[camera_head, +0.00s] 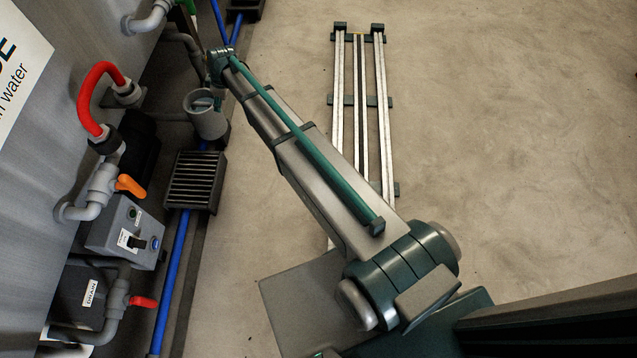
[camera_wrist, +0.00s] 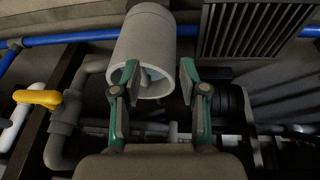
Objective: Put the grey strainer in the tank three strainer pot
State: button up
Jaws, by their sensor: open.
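A grey round pot (camera_head: 205,122) stands by the tank wall in the head view, with its open mouth upward. In the wrist view the pot (camera_wrist: 150,38) shows its mouth facing the camera, and a small grey upright piece (camera_wrist: 145,76) shows inside it. I cannot tell whether that piece belongs to a grey strainer; no strainer shows clearly elsewhere. My gripper (camera_wrist: 160,74) is open, its green fingers apart in front of the pot's mouth, with the left finger overlapping the mouth and the right one beside it. Whether they touch it cannot be told.
Grey pipes, a red hose (camera_head: 88,98), an orange valve handle (camera_head: 130,186) and a control box (camera_head: 128,232) line the tank wall. A black slatted grate (camera_head: 194,181) lies beside the pot, and a blue pipe (camera_head: 172,270) runs along the floor. Open floor lies right.

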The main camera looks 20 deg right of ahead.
jog(key=s+d+f+m+g+h, duration=0.15)
jog(key=s+d, duration=0.25)
jog(key=s, duration=0.5)
jog(key=s+d+f+m+g, duration=0.2)
jog(key=s+d+f+g, duration=0.15)
jog(key=s, duration=0.65)
jog(key=s+d+f+m+g+h, duration=0.1)
jog(key=s+d+f+m, duration=0.1)
jog(key=s+d, duration=0.5)
jog(key=s+d+r+m+g, duration=0.2)
jog(key=s+m+g, duration=0.1)
jog(key=s, duration=1)
jog(key=s+d+r+m+g, duration=0.3)
jog(key=s+m+g, duration=0.1)
jog(key=s, duration=1)
jog(key=shift+s+g, duration=0.3)
jog(key=shift+h, duration=0.25)
